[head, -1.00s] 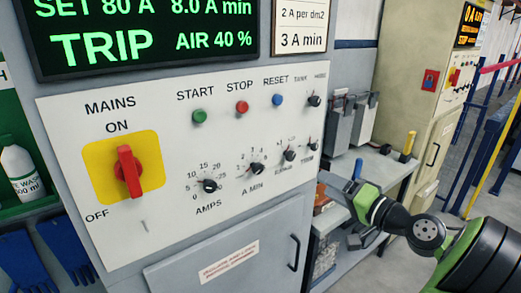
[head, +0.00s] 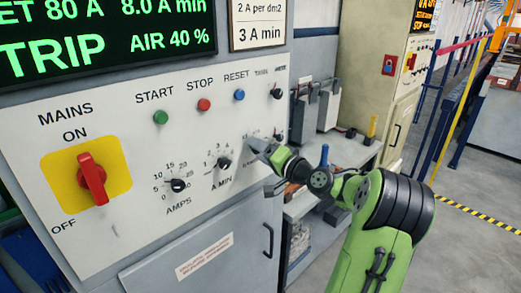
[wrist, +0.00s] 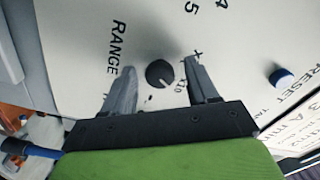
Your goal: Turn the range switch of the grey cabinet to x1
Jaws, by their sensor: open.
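The range switch (wrist: 160,73) is a small round black knob on the white panel of the grey cabinet (head: 150,165). In the wrist view the word RANGE is left of it and the scale marks are right of it, partly covered by a finger. A pale mark on the knob seems to face the "10" label. My gripper (wrist: 159,66) is open, with one finger on each side of the knob in the picture; I see no contact, and depth is unclear. In the head view my gripper (head: 255,147) is at the panel and hides the switch.
The A MIN knob (head: 224,163) is left of my gripper, the meter knob (head: 276,94) above it. The blue reset button (head: 239,95) and red mains switch (head: 92,178) are on the same panel. A bench (head: 350,152) stands to the right.

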